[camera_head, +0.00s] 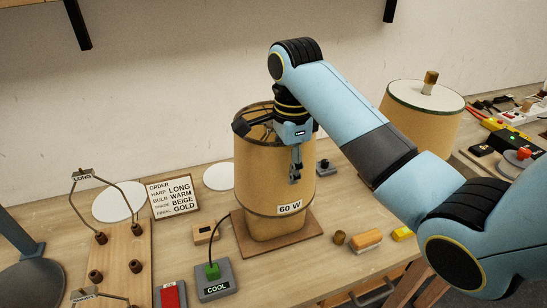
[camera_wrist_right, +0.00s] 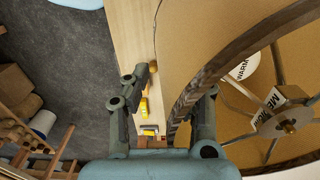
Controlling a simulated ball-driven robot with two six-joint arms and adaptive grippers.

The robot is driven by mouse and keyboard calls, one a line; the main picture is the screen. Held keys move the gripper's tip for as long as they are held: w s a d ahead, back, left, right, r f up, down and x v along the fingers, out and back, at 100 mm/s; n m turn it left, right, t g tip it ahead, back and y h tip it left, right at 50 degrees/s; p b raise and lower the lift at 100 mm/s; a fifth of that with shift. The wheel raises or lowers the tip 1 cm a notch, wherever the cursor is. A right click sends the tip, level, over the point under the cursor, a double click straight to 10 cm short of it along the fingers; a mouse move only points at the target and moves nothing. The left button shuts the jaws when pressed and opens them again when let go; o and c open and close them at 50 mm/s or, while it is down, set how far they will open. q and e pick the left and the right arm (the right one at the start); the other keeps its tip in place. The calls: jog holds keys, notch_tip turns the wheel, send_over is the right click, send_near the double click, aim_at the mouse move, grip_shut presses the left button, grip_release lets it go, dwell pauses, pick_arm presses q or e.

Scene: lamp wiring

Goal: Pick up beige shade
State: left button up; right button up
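The beige shade (camera_head: 262,180) is a tall drum standing on a square brown board, with a "60 W" label low on its front. Its open top has a dark rim and metal spokes; the rim (camera_wrist_right: 187,92) and a hub labelled "MEDIUM" show in the wrist view. My right gripper (camera_head: 295,170) points down at the shade's top rim, one finger showing against its front outside. In the right wrist view the right gripper (camera_wrist_right: 168,105) is open, its fingers apart on either side of the rim. Contact cannot be told. My left gripper is not in view.
A second tan shade (camera_head: 415,118) with dark green trim and a wooden knob stands at right. An order card (camera_head: 172,197) reads long, warm, beige, gold. A wooden harp board (camera_head: 120,250), a green "COOL" switch box (camera_head: 213,280) and a brush (camera_head: 367,241) lie around the shade.

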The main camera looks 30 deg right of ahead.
jog(key=shift+w+d+f, duration=0.15)
jog(key=shift+w+d, duration=0.1)
jog(key=shift+d, duration=0.05)
grip_shut()
jog(key=shift+s+a, duration=0.1)
jog(key=shift+a, duration=0.05)
